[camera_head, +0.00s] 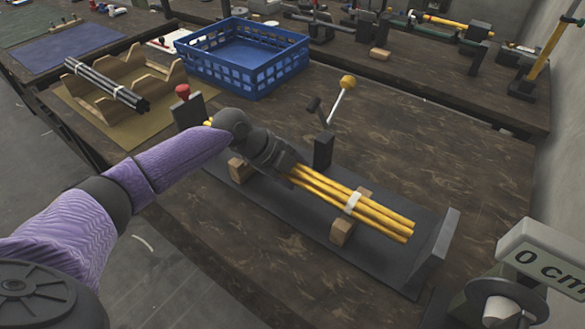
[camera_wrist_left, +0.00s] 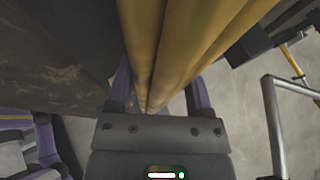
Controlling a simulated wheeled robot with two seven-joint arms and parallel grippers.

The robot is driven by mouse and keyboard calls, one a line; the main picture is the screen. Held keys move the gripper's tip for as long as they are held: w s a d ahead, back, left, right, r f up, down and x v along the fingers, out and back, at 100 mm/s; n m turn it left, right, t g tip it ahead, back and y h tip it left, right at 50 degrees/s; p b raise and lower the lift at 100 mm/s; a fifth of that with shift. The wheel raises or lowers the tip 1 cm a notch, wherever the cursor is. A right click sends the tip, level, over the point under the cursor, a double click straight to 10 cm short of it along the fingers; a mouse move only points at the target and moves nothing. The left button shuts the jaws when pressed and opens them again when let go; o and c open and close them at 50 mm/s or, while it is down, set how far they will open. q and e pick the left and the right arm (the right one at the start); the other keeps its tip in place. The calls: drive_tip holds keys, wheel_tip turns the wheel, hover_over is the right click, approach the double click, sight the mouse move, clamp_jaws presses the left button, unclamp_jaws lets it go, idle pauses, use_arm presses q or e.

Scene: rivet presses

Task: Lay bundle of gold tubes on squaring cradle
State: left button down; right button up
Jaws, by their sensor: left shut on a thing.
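The bundle of gold tubes (camera_head: 372,215) has a white band near its right end. It lies lengthwise over the squaring cradle (camera_head: 285,210), a long dark grey base with wooden blocks (camera_head: 341,233) and an upright plate (camera_head: 438,238) at the right end. The bundle sits between the block ends; I cannot tell whether it touches them. The tube ends are short of the plate. My left gripper (camera_head: 281,170) is shut around the middle of the bundle. In the left wrist view the tubes (camera_wrist_left: 185,45) run between its fingers (camera_wrist_left: 160,100). My right gripper is not in view.
A blue crate (camera_head: 245,55) is further back. Black tubes (camera_head: 105,84) lie on a wooden rack (camera_head: 130,75) at the left. A "0 cm" gauge (camera_head: 545,258) stands front right. The tabletop right of the lever is clear.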

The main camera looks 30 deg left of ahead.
use_arm(q)
drive_tip(key=shift+c, duration=0.3)
unclamp_jaws()
drive_tip(key=shift+o, duration=0.3)
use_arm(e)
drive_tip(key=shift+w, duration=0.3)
use_arm(q)
drive_tip(key=p+v, duration=0.2)
drive_tip(key=v, duration=0.3)
drive_tip(key=p+v, duration=0.1)
drive_tip(key=v, duration=0.4)
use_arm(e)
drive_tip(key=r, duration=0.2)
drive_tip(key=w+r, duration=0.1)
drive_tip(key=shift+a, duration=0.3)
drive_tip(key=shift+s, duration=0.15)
